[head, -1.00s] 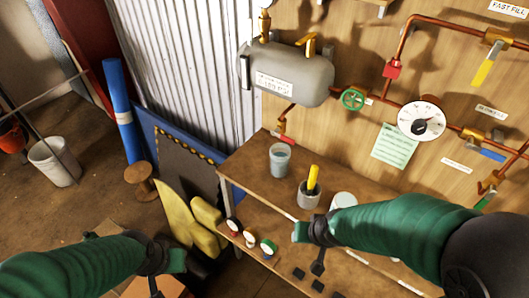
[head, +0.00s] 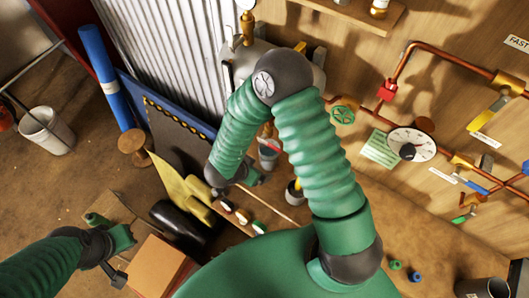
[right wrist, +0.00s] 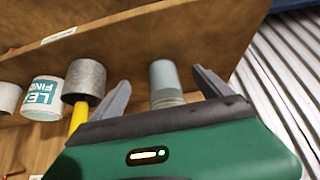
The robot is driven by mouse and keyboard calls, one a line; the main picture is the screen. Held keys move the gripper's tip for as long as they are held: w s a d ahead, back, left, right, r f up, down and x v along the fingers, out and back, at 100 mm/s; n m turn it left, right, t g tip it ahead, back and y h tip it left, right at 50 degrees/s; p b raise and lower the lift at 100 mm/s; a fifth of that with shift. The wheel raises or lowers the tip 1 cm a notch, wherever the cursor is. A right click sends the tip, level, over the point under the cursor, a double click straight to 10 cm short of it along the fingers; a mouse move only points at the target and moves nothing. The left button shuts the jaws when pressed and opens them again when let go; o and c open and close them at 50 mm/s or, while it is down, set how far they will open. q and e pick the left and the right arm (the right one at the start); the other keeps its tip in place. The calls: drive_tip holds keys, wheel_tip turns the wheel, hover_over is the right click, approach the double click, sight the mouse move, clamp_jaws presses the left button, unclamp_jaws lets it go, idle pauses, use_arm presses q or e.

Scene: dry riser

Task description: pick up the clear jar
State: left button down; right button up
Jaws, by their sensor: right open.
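The clear jar (head: 268,155) stands on the wooden bench, partly hidden behind my right forearm in the head view. In the right wrist view the jar (right wrist: 165,82) is a pale, see-through cylinder between the fingers of my right gripper (right wrist: 160,79). These fingers are open, one on each side of the jar; I cannot tell whether either touches it. In the head view my right gripper (head: 247,177) is near the jar, its fingers unclear. My left gripper (head: 122,257) is at the lower left, away from the jar, its finger gap unclear.
A grey cup (right wrist: 85,80) with a yellow handle (right wrist: 78,116) stands close beside the jar. A labelled can (right wrist: 43,97) is beyond it. Copper pipes with a gauge (head: 411,145) line the back board. A cardboard box (head: 158,268) is near my left gripper.

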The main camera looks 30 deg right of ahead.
sight(262, 155)
drive_tip(key=w+d, duration=0.1)
drive_tip(key=d, duration=0.3)
drive_tip(key=w+d, duration=0.1)
drive_tip(key=shift+w+d+f+p, duration=0.2)
drive_tip(key=shift+w+d+p, duration=0.1)
drive_tip(key=shift+d+p, duration=0.1)
drive_tip(key=d+f, duration=0.2)
drive_tip(key=shift+w+d+f, duration=0.3)
drive_tip(key=shift+d, duration=0.1)
drive_tip(key=shift+a, duration=0.3)
drive_tip(key=shift+w+a, duration=0.1)
drive_tip(key=shift+a, duration=0.1)
drive_tip(key=c, duration=0.4)
drive_tip(key=shift+c, duration=1.2)
drive_tip(key=shift+d, duration=0.25)
drive_tip(key=c, duration=0.9)
drive_tip(key=shift+c, duration=1)
use_arm(q)
drive_tip(key=shift+w+d+r, duration=0.2)
drive_tip(key=shift+d+r, duration=0.1)
drive_tip(key=shift+r, duration=0.15)
use_arm(e)
drive_tip(key=shift+a, duration=0.1)
use_arm(q)
drive_tip(key=shift+r, duration=0.1)
use_arm(e)
drive_tip(key=shift+r, duration=0.1)
